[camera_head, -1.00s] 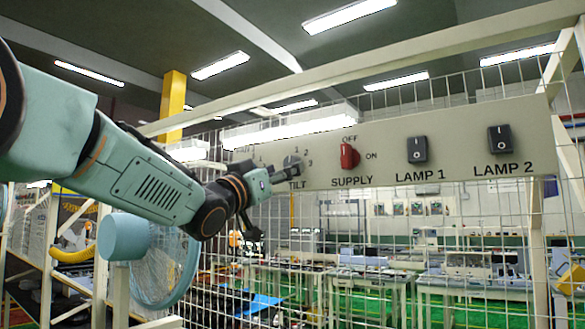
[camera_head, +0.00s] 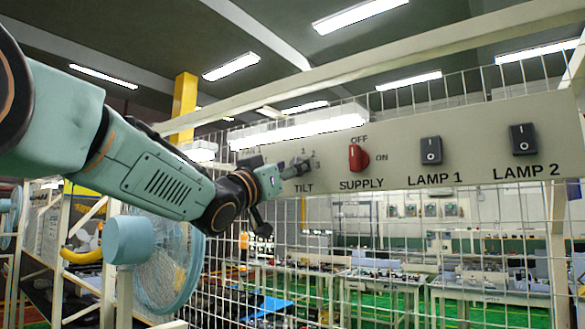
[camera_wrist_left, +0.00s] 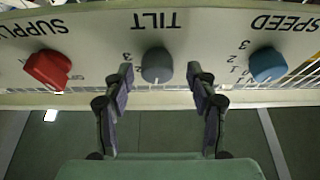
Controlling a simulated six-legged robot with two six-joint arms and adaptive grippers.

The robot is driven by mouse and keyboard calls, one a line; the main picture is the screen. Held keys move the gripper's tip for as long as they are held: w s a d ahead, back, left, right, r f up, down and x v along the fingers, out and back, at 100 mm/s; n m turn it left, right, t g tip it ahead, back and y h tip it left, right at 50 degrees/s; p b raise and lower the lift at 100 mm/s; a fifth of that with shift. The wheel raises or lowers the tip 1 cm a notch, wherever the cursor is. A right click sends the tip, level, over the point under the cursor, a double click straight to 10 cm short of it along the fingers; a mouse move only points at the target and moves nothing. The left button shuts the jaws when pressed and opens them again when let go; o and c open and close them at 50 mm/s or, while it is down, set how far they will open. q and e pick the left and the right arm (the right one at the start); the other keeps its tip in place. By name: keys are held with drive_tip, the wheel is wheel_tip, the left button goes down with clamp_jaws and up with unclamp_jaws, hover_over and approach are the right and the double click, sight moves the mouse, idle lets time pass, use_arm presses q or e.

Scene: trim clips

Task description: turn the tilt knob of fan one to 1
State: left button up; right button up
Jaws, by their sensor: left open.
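The grey tilt knob (camera_wrist_left: 156,65) sits on the beige control panel (camera_wrist_left: 100,50) under the upside-down word TILT in the left wrist view. Its pointer direction is unclear. My left gripper (camera_wrist_left: 160,78) is open, with one finger on each side of the knob and visible gaps between; I see no contact. In the head view my left gripper (camera_head: 289,170) is at the panel (camera_head: 400,180) by the TILT label and hides much of the knob. A light blue fan (camera_head: 165,265) stands at the lower left; no number shows on it. My right gripper is not in view.
A red supply knob (camera_wrist_left: 47,68) and a blue speed knob (camera_wrist_left: 267,64) flank the tilt knob. Lamp 1 (camera_head: 431,151) and lamp 2 (camera_head: 523,139) switches are farther right. A white wire mesh (camera_head: 400,225) hangs below the panel, with work tables behind.

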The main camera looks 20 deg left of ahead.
use_arm(q)
drive_tip(key=shift+w+d+f, duration=0.15)
drive_tip(key=shift+w+d, duration=0.4)
drive_tip(key=shift+c, duration=0.9)
drive_tip(key=shift+s+a, duration=0.4)
drive_tip(key=shift+s, duration=0.1)
drive_tip(key=c, duration=1)
drive_tip(key=n, duration=0.1)
drive_tip(key=n+y, duration=0.1)
drive_tip(key=n, duration=0.1)
drive_tip(key=shift+d+r+y, duration=0.1)
drive_tip(key=shift+r+y, duration=0.1)
drive_tip(key=shift+y, duration=0.1)
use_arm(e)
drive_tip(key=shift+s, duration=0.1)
